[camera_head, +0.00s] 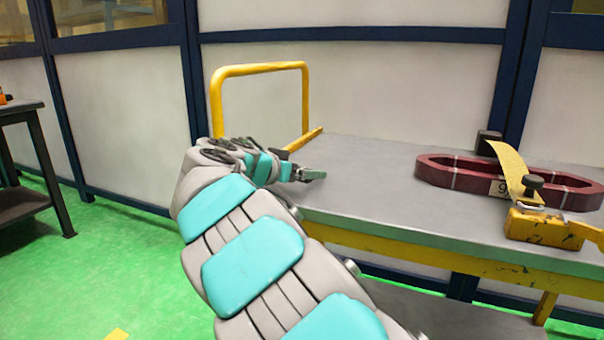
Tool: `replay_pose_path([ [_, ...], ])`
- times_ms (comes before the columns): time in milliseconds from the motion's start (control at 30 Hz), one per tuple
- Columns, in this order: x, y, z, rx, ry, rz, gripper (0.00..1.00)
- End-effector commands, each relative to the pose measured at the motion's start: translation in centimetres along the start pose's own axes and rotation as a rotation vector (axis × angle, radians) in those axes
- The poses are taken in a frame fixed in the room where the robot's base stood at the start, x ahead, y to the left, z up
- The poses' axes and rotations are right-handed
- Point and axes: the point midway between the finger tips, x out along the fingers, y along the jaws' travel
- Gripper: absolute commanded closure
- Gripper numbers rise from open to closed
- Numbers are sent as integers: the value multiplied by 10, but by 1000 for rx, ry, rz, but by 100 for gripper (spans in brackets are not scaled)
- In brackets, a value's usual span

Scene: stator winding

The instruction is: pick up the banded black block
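A small dark block (489,143) stands at the back of the grey table, behind the dark red oval ring (455,181). It is the only black block I can make out apart from a dark knob; I cannot tell whether it has bands, and its lower part is hidden by the ring. My gripper (318,174) is over the left part of the table, well to the left of the ring and the block. It is seen from the side and small, so its opening is unclear. I see nothing held in it.
A yellow clamp-like fixture (540,228) with a dark knob (533,181) and an upright yellow strip (510,168) stands at the table's right front, before the ring. A yellow rail (262,68) rises at the table's left end. The table (375,190) is clear between gripper and ring.

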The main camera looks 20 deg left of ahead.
Motion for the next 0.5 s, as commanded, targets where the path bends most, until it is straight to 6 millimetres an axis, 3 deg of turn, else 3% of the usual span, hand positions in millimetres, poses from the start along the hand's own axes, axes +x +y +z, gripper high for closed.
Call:
replay_pose_path([
  [233, 2, 0, 0, 0, 0, 1, 1],
  [500, 2, 0, 0, 0, -1, 1, 31],
])
